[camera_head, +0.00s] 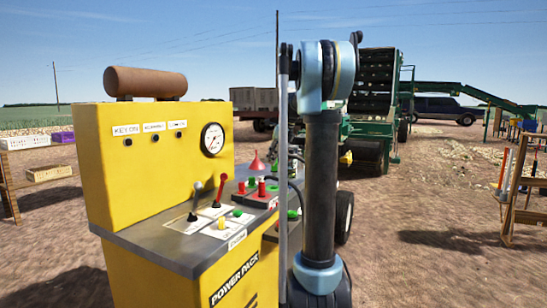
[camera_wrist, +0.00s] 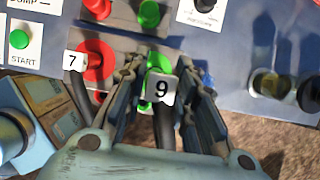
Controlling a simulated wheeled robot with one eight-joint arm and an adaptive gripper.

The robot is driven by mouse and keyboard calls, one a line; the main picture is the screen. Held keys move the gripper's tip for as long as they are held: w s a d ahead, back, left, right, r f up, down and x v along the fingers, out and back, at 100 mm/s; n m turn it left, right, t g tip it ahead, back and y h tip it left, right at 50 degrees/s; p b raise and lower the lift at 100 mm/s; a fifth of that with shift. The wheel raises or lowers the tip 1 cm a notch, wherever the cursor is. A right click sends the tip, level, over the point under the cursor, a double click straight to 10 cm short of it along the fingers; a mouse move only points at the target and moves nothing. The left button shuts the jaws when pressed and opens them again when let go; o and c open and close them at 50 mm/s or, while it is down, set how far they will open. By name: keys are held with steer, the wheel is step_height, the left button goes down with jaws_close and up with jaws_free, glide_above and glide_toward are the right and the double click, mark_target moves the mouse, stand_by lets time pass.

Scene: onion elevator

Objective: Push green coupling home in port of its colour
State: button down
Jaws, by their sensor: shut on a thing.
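In the wrist view my gripper (camera_wrist: 160,72) is shut on the green coupling (camera_wrist: 160,62), which carries a white tag marked 9 and a dark hose running back between the fingers. The coupling's front end points at the edge of the grey panel (camera_wrist: 228,55). A port behind it is hidden, so I cannot tell whether it is seated. In the head view my arm covers the gripper.
A red coupling (camera_wrist: 96,62) tagged 7 sits just left of my fingers. A red knob (camera_wrist: 99,7) and a green knob (camera_wrist: 149,14) lie beyond. A green START button (camera_wrist: 19,39) is at left. The yellow power pack (camera_head: 160,150) stands left of my arm.

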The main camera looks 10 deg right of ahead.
mark_target(274, 170)
steer(key=shift+a+f, duration=0.1)
steer(key=shift+f, duration=2.1)
steer(key=shift+s, duration=0.1)
steer(key=shift+f, duration=1.65)
stand_by(4.0)
